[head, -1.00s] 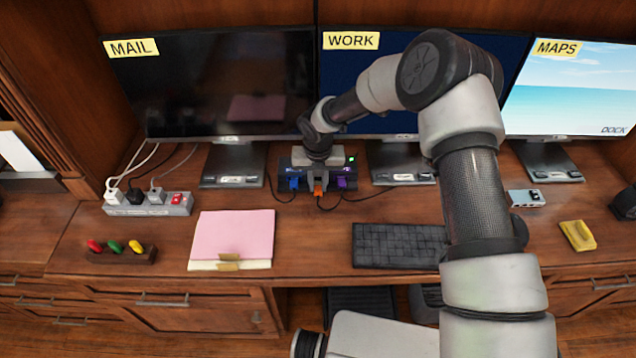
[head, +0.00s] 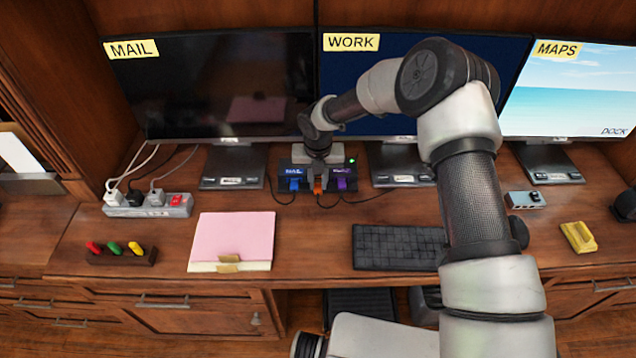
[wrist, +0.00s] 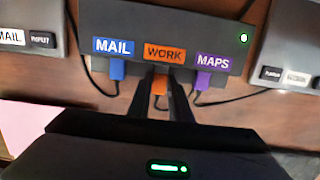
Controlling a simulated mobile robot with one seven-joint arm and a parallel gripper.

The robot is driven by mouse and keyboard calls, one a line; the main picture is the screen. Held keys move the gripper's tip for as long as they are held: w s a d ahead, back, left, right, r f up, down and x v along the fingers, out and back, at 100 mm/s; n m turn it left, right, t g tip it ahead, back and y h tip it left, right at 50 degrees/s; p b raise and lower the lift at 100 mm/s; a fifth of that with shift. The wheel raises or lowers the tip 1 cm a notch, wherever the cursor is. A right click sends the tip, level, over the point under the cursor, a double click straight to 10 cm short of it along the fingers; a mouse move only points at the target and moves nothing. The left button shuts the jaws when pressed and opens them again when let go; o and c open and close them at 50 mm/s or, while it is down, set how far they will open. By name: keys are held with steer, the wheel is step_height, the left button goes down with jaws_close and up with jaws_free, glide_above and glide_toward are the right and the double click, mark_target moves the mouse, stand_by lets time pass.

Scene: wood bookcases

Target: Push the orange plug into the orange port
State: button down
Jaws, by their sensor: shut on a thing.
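The dark hub box (head: 350,170) stands on the desk below the middle monitor. In the wrist view its front (wrist: 205,32) carries blue MAIL, orange WORK and purple MAPS labels. The orange WORK label (wrist: 165,53) marks the orange port, whose opening I cannot see. My gripper (wrist: 161,78) is shut on the orange plug (wrist: 159,85), right below that label at the box's front edge. The plug also shows in the head view (head: 318,186). Its front end is hidden by the fingers and label, so I cannot tell how deep it sits.
The blue plug (wrist: 117,69) and purple plug (wrist: 201,82) sit close on either side of my fingers, with black cables trailing. A keyboard (head: 400,246), pink paper (head: 233,238) and power strip (head: 148,205) lie around. The desk in front of the hub is clear.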

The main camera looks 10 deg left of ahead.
mark_target(317, 190)
steer(key=shift+w+a, duration=0.2)
steer(key=shift+w, duration=0.5)
steer(key=c, duration=1.5)
jaws_free()
steer(key=shift+c, duration=0.2)
steer(key=shift+d, duration=0.1)
steer(key=shift+w, duration=0.1)
steer(key=shift+r, duration=0.2)
steer(key=s+r, duration=0.3)
steer(key=r, duration=1.3)
steer(key=shift+r+p, duration=0.3)
steer(key=shift+r, duration=0.1)
steer(key=shift+d, duration=0.1)
